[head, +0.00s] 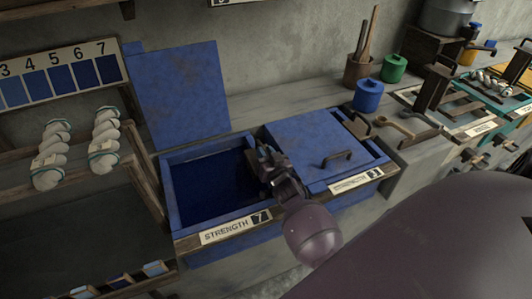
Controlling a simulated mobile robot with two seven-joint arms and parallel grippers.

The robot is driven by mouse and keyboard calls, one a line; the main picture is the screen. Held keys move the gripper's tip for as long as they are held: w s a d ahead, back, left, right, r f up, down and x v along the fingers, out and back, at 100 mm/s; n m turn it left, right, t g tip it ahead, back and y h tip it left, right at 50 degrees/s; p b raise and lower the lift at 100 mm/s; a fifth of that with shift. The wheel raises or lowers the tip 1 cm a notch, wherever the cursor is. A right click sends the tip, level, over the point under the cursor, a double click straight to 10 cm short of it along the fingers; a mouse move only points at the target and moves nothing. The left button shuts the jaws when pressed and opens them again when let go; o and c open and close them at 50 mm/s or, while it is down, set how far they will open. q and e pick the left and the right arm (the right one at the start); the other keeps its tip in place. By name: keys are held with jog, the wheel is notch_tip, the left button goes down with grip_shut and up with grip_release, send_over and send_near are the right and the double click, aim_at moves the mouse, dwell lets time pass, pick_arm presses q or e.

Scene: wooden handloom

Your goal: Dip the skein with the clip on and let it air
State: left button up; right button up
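Two white twisted skeins with teal ties, a left one (49,157) and a right one (104,141), hang on a wooden rack at the left. I cannot tell which has a clip. An open blue vat (169,197) labelled "Strength 7" holds dark blue liquid (215,184); its lid (181,92) stands raised behind. My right gripper (265,160) is over the vat's right edge, beside the neighbouring closed vat. Its fingers are small and dark, so their opening and any held thing cannot be made out. My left gripper is out of view.
A closed blue vat lid (317,143) with a handle, labelled 3, lies right of the open vat. A blue jar (368,96), green jar (394,68) and tool pot (358,71) stand behind. A numbered shade chart (60,73) hangs at the left.

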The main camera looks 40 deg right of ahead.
jog(key=o, duration=0.3)
jog(key=shift+w+a+f, duration=0.1)
jog(key=shift+a+f, duration=0.2)
jog(key=shift+d+r, duration=0.15)
jog(key=shift+r, duration=0.1)
jog(key=shift+r, duration=0.3)
jog(key=shift+r+p, duration=2.5)
jog(key=shift+r, duration=7.05)
